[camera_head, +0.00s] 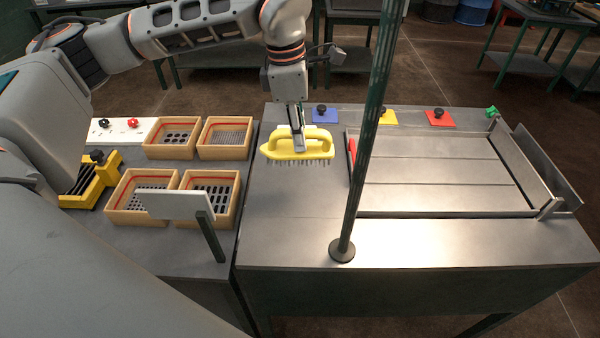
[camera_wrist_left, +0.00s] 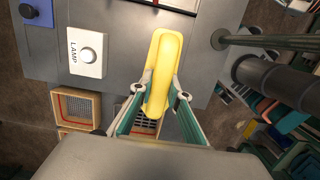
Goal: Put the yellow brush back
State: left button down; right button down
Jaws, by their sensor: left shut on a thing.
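The yellow brush (camera_head: 312,147) has a looped handle and dark bristles pointing down. My left gripper (camera_head: 298,148) is shut on its handle and holds it over the grey table, left of the dark post. I cannot tell exactly how far the bristles are above the surface. In the left wrist view the brush (camera_wrist_left: 163,70) lies between the fingers of the left gripper (camera_wrist_left: 162,90). My right gripper is not in view.
A dark post (camera_head: 365,150) rises just right of the brush. A framed metal tray (camera_head: 440,210) fills the table's right side. Blue (camera_head: 326,117), yellow (camera_head: 391,118) and red (camera_head: 441,121) knobbed plates line the back.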

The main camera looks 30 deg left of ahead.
aim_at(300, 161)
pick_arm(q)
notch_tip(300, 161, down, 8)
jog(key=shift+r+p, duration=0.1)
jog(key=shift+p, duration=0.25)
notch_tip(300, 161, down, 3)
jog(key=shift+f, duration=0.5)
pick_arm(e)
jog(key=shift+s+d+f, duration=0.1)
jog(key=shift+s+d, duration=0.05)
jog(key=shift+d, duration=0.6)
pick_arm(q)
jog(key=shift+f, duration=0.15)
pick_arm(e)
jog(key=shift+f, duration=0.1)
pick_arm(q)
jog(key=c, duration=2)
grip_release()
jog(key=shift+o, duration=0.4)
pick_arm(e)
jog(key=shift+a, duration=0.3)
